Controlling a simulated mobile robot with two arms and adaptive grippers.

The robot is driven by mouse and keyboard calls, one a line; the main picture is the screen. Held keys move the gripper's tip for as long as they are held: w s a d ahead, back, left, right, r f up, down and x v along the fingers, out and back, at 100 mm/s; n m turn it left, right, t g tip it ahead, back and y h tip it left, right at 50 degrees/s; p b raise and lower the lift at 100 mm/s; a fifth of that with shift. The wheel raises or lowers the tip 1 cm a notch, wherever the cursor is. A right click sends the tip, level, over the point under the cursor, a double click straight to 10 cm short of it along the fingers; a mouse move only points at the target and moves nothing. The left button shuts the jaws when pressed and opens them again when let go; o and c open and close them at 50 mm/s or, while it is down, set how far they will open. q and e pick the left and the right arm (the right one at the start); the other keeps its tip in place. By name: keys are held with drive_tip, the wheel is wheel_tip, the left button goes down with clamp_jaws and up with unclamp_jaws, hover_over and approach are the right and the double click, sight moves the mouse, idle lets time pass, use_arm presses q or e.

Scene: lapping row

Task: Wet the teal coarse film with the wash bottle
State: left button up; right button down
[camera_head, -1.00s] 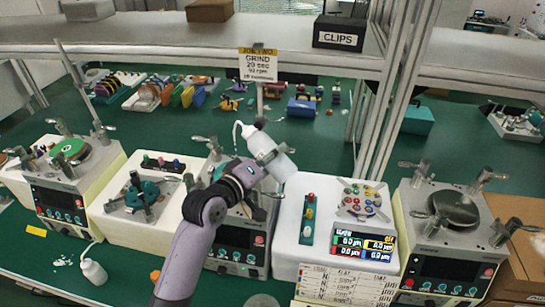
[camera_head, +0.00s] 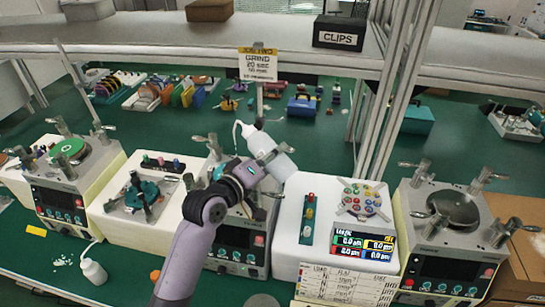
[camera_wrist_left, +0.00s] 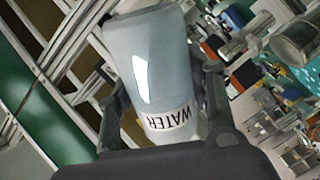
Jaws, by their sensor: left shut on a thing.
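My left gripper (camera_head: 258,168) is shut on a white wash bottle (camera_head: 276,157) and holds it in the air above the middle machine. The bottle is tilted, its thin bent spout at the upper left and its base at the lower right. In the left wrist view the bottle (camera_wrist_left: 150,75) sits between the two fingers, with a WATER label. The left machine carries a round green disc (camera_head: 68,150). I cannot tell which surface is the teal coarse film; my arm and the bottle hide much of the middle machine's (camera_head: 238,237) top. My right gripper is not in view.
A second wash bottle (camera_head: 94,271) stands at the front left. A white station with a teal fixture (camera_head: 143,196) is left of my arm. A white box with coloured knobs (camera_head: 358,202) and a machine with a dark plate (camera_head: 453,210) are to the right. A shelf post (camera_head: 385,110) rises behind.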

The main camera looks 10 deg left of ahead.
use_arm(q)
drive_tip(key=shift+r, duration=0.1)
idle(0.4)
drive_tip(key=shift+m, duration=1.1)
drive_tip(key=shift+m+t+y, duration=0.3)
drive_tip(key=shift+m+t, duration=0.1)
drive_tip(key=shift+m, duration=1.1)
drive_tip(key=m, duration=0.2)
drive_tip(key=shift+m+t, duration=0.3)
